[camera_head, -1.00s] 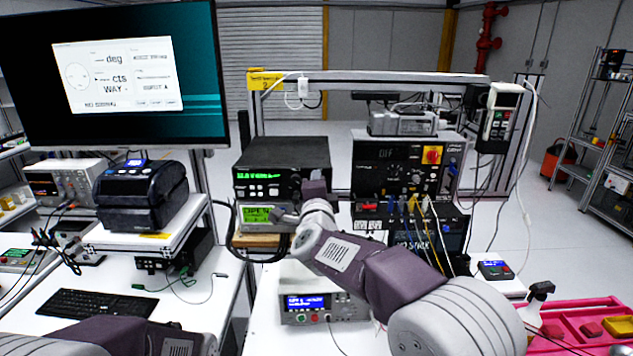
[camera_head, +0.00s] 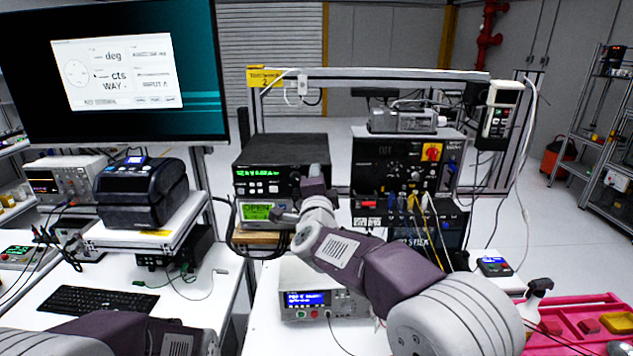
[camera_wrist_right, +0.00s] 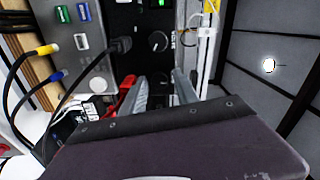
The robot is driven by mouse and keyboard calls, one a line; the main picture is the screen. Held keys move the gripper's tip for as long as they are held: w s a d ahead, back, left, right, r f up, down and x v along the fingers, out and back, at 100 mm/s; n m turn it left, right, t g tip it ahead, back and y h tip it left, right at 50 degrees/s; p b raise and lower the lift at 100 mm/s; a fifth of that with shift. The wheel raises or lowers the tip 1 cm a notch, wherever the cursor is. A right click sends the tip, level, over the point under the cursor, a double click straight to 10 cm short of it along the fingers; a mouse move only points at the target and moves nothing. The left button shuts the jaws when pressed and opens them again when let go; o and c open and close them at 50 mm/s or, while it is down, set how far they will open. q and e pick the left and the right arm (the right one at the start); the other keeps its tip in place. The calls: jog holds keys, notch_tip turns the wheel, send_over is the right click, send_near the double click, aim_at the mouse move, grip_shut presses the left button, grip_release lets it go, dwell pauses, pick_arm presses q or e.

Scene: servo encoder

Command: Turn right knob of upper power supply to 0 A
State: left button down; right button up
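The upper power supply (camera_head: 281,151) is a black box with a green display, on top of a lower unit with a bright green screen (camera_head: 256,212). My right gripper (camera_head: 314,181) is at its right front and hides part of that end in the head view. In the right wrist view, a round black knob with a white mark (camera_wrist_right: 158,41) is on a black panel. My right gripper's two fingers (camera_wrist_right: 160,82) are apart below that knob in the picture; I cannot tell whether they touch anything. My left gripper is out of view; only my left arm shows at lower left.
Banana plugs, including a yellow one (camera_wrist_right: 46,50), and cables are left of the fingers in the wrist view. A bench meter (camera_head: 320,303) stands below my right arm. A black instrument rack (camera_head: 398,165) with hanging cables is to the right.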

jog(key=shift+f, duration=0.25)
